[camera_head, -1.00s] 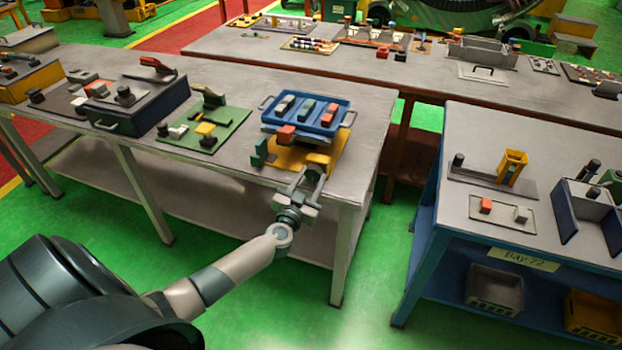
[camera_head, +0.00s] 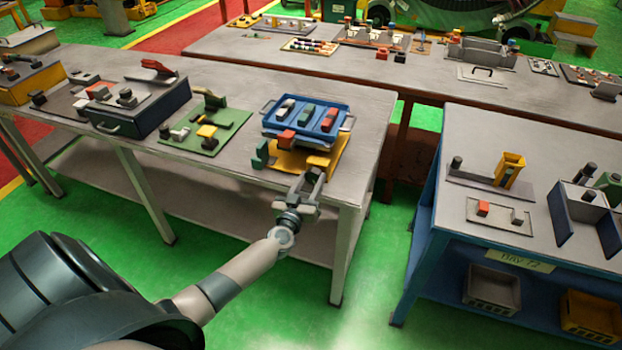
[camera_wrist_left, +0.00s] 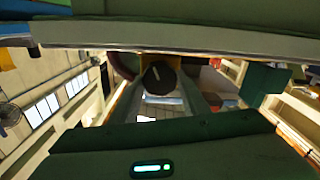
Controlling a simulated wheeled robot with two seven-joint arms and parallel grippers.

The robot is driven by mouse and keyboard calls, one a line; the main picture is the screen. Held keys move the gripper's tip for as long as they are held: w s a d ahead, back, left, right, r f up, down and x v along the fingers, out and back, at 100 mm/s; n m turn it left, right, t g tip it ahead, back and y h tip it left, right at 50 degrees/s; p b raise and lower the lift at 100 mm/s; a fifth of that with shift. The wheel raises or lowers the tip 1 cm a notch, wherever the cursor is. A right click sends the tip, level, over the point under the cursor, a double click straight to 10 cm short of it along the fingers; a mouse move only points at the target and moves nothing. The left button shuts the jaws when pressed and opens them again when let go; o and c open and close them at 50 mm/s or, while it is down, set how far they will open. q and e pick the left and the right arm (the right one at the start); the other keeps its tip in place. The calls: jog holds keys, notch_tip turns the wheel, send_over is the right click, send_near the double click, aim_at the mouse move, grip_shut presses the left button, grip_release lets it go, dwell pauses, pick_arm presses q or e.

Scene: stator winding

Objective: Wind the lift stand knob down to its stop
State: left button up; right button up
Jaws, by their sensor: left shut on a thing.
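The lift stand has a yellow base (camera_head: 337,155) at the right end of the near grey table. Its blue tray (camera_head: 335,131) sits on top and holds several small coloured blocks. My left gripper (camera_head: 308,180) is at the stand's front edge, with its fingers close together. In the left wrist view, a dark round knob (camera_wrist_left: 160,77) with a light pointer mark sits at the fingertips, between the two fingers. The gripper is shut on this knob. In the head view the fingers hide the knob. My right gripper is not in view.
A green upright block (camera_head: 262,153) stands just left of the stand. A green mat (camera_head: 219,138) with parts and a dark blue box (camera_head: 150,110) lie further left. A blue-framed bench (camera_head: 465,228) stands to the right across a gap.

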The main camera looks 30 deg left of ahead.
pick_arm(q)
jog(key=n, duration=0.3)
jog(key=shift+f+n, duration=0.1)
jog(key=shift+n, duration=0.3)
jog(key=n, duration=0.3)
jog(key=shift+n, duration=0.3)
jog(key=n, duration=0.5)
jog(key=shift+f+b, duration=0.1)
jog(key=shift+b, duration=0.25)
jog(key=n+b, duration=0.1)
jog(key=n, duration=0.7)
jog(key=shift+n, duration=0.3)
jog(key=n, duration=0.3)
jog(key=shift+n+b, duration=0.3)
jog(key=n, duration=0.6)
jog(key=shift+f+n, duration=0.1)
jog(key=shift+n, duration=0.2)
jog(key=o, duration=1.1)
jog(key=shift+c, duration=0.2)
